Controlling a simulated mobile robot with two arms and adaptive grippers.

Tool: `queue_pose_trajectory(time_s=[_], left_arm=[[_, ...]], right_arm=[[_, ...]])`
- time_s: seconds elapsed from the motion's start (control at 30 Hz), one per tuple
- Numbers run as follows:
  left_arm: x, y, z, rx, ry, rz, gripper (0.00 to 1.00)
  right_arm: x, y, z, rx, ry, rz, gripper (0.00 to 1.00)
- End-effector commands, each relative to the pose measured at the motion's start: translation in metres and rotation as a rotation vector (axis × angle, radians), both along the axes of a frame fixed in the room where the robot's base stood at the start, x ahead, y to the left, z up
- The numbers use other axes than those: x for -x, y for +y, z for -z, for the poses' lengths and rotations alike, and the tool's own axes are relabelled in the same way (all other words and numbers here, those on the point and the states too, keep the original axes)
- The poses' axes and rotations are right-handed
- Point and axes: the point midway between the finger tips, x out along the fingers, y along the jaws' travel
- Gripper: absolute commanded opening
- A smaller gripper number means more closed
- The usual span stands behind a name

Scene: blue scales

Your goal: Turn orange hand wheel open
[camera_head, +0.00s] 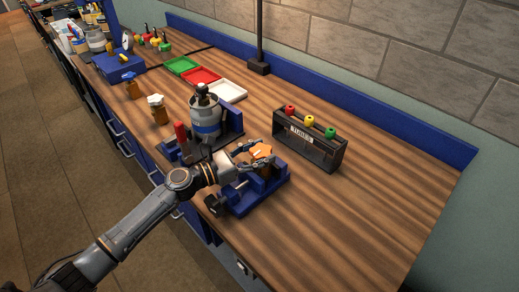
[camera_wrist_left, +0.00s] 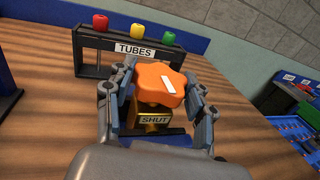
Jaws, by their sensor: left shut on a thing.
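The orange hand wheel (camera_head: 261,151) sits on a blue fixture (camera_head: 270,186) on the bench. In the left wrist view the wheel (camera_wrist_left: 160,83) has a white mark on its top. Below it is a brass valve body with a label reading SHUT (camera_wrist_left: 155,120). My left gripper (camera_head: 250,157) reaches in from the left and is shut on the wheel. In the left wrist view its fingers (camera_wrist_left: 160,95) stand on either side of the wheel. My right gripper is not in view.
A black TUBES rack (camera_head: 309,145) with red, yellow and green caps stands behind and right of the fixture. A grey canister (camera_head: 206,115) and red-handled clamp (camera_head: 182,138) stand left. Green, red and white trays (camera_head: 202,78) lie farther back. The right bench is clear.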

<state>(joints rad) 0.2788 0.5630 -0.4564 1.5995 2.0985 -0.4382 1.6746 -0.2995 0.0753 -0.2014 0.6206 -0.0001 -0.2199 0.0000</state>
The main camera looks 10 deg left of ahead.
Motion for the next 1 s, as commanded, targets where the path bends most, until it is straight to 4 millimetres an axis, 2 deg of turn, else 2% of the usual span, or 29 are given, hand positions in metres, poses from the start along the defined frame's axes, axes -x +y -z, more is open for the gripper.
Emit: queue_pose_trajectory(time_s=[0.03,0.3,0.5,0.7,1.0], left_arm=[[0.001,-0.001,-0.004,0.004,0.004,-0.024,0.23],[0.003,-0.003,-0.007,0.006,0.007,-0.235,0.23],[0.003,-0.004,-0.004,0.005,0.006,-0.425,0.23],[0.002,-0.004,-0.001,0.008,0.008,-0.603,0.23],[0.002,-0.004,0.002,0.003,0.004,-0.798,0.23]], right_arm=[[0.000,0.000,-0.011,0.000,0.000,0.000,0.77],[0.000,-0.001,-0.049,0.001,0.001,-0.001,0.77],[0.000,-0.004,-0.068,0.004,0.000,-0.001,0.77],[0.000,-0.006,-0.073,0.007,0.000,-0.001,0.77],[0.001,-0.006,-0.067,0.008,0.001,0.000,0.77]])
